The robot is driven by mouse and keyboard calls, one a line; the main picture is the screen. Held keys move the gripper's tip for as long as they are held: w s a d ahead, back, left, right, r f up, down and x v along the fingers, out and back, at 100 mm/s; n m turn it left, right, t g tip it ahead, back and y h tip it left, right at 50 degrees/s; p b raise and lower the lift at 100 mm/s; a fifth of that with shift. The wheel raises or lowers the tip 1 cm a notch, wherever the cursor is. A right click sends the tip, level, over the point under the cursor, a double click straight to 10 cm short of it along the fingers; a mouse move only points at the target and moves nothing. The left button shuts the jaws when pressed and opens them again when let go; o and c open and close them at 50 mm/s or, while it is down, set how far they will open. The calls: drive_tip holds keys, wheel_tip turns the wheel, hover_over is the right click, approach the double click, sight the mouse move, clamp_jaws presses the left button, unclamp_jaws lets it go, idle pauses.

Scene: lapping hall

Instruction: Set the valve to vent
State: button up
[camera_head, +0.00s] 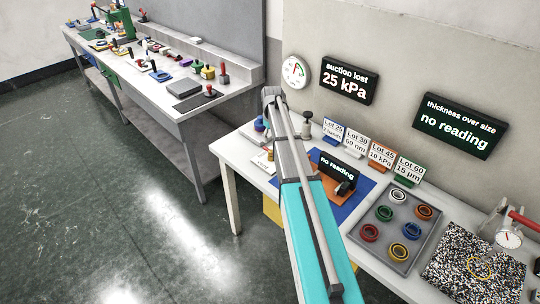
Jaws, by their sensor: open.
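I cannot pick out the valve for certain. A small upright fitting with a dark knob (307,124) stands at the back of the white bench, just right of my arm; its setting is too small to read. A round dial (294,72) with red and green marks hangs on the wall above. My gripper cannot be made out in this view.
The bench (400,283) holds lot cards (381,152), a "no reading" display (338,171) by a blue mat (356,205), a grey tray (402,263) of colored rings and a speckled plate (458,284). A tool-covered workbench (168,98) stands left. The floor (90,190) between is clear.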

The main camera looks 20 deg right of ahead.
sight(271, 151)
drive_tip(key=shift+a+f+b, duration=0.1)
drive_tip(key=shift+f+b, duration=3.25)
drive_tip(key=shift+f, duration=0.3)
